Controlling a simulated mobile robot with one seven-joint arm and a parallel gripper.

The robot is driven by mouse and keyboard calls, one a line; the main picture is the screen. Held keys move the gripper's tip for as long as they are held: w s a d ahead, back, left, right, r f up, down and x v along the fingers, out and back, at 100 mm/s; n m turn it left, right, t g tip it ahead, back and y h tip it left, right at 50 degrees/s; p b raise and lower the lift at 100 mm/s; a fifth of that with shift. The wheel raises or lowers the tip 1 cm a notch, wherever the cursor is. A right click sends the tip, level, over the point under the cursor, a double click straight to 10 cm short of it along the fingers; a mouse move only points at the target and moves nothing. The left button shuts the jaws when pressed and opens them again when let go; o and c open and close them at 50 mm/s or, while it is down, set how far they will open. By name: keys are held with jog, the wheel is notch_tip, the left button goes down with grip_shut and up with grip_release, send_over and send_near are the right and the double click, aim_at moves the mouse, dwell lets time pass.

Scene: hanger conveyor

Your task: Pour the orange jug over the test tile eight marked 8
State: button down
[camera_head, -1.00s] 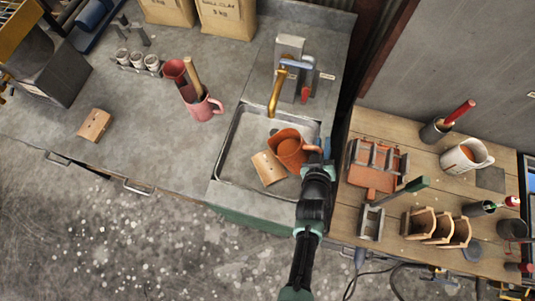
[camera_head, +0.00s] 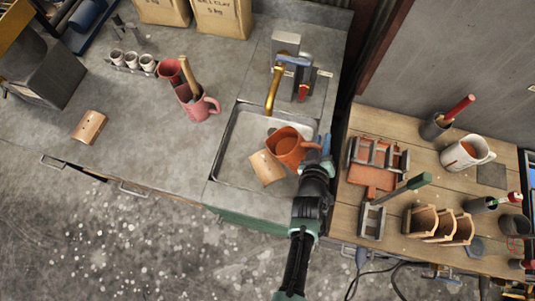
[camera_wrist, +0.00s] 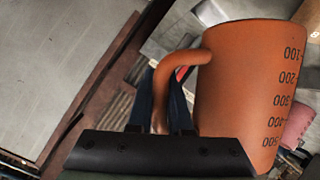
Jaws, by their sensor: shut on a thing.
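The orange jug (camera_head: 288,145) is over the sink at the right of the counter, and I see orange-brown inside its mouth. In the wrist view the jug (camera_wrist: 240,85) fills the right half, with volume marks from 100 to 500 on its side. My gripper (camera_head: 323,150) is shut on the jug's handle; it also shows in the wrist view (camera_wrist: 168,110). A tan curved tile (camera_head: 265,169) is at the sink, just below and left of the jug, partly covered by it.
The grey sink (camera_head: 222,150) has a brass tap (camera_head: 272,92) behind the jug. A pink jug (camera_head: 199,107) and another tan tile (camera_head: 89,126) stand on the counter at left. A wooden table (camera_head: 345,210) with tools, a white jug (camera_head: 465,153) and racks is at right.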

jog(key=shift+w+r+b, duration=0.1)
jog(key=shift+r+b, duration=0.15)
jog(key=shift+b, duration=0.7)
jog(key=shift+a+r+n+h+b, duration=0.1)
jog(key=shift+r+n+h+b, duration=0.2)
jog(key=shift+b, duration=0.35)
jog(key=shift+a+b, duration=0.1)
jog(key=shift+b, duration=0.45)
jog(key=shift+w+a+r+n+h+b, duration=0.15)
jog(key=shift+r+n+h+b, duration=0.2)
jog(key=shift+b, duration=0.4)
jog(key=shift+s+a+r+n+h+b, duration=0.15)
jog(key=shift+n+h+b, duration=0.25)
jog(key=shift+b, duration=0.35)
dwell(0.5)
jog(key=shift+w+a+f+n+b, duration=0.15)
jog(key=shift+n+b, duration=0.1)
jog(key=shift+b, duration=0.15)
jog(key=shift+w+a+r+n+h+b, duration=0.25)
jog(key=shift+a+n+h+b, duration=0.3)
jog(key=shift+b, duration=0.8)
dwell(0.4)
jog(key=shift+a+f+n+b, duration=0.1)
jog(key=shift+a+n+b, duration=0.4)
jog(key=shift+b, duration=0.5)
dwell(0.7)
